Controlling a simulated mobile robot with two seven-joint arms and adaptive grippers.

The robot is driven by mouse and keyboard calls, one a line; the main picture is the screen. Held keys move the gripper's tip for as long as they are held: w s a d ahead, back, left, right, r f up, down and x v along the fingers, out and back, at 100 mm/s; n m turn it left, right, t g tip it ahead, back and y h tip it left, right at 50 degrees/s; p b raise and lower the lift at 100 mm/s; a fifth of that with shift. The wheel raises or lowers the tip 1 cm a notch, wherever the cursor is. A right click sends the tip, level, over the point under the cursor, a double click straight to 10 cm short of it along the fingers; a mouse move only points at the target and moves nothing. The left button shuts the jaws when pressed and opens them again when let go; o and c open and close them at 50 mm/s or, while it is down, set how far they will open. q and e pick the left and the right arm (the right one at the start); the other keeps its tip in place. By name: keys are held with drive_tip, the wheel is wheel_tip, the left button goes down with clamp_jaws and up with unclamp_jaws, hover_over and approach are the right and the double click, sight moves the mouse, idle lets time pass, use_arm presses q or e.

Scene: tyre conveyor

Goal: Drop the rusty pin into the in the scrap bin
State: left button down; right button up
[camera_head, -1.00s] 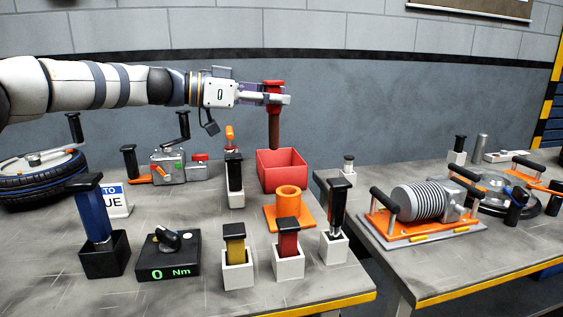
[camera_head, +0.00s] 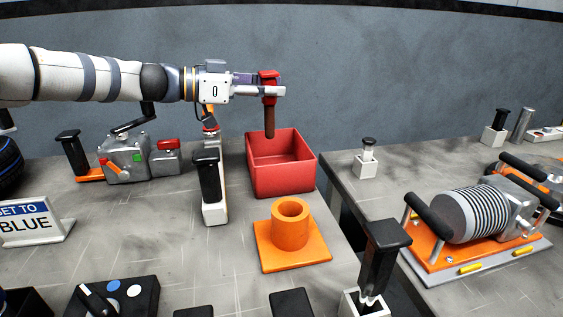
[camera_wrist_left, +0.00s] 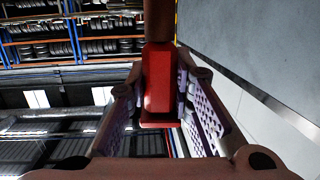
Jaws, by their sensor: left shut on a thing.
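The rusty pin has a red handle (camera_head: 268,78) and a brown shaft (camera_head: 269,121) that hangs straight down. My left gripper (camera_head: 274,90) is shut on the red handle, and the handle also shows between the fingers in the left wrist view (camera_wrist_left: 160,85). The scrap bin is an open red box (camera_head: 282,180) on the table. The pin hangs upright at the bin's opening in the head view, with its tip near the far rim; its exact height above the bin is hard to tell. My right gripper is not in view.
An orange ring on a square base (camera_head: 290,228) stands in front of the bin. A black-handled tool in a white holder (camera_head: 212,190) stands left of it. A gap separates this table from the right one, which holds an orange-based coil machine (camera_head: 470,225).

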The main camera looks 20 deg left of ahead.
sight(269, 108)
use_arm(q)
drive_tip(key=f, duration=0.3)
drive_tip(key=shift+w+a+f, duration=0.1)
drive_tip(key=shift+w+f, duration=0.1)
drive_tip(key=shift+f, duration=0.05)
drive_tip(key=shift+f+b, duration=0.35)
drive_tip(key=shift+f, duration=0.05)
drive_tip(key=c, duration=1.3)
unclamp_jaws()
drive_tip(key=shift+c, duration=0.2)
drive_tip(key=shift+r, duration=0.1)
wheel_tip(269, 108, up, 10)
drive_tip(key=shift+f, duration=0.1)
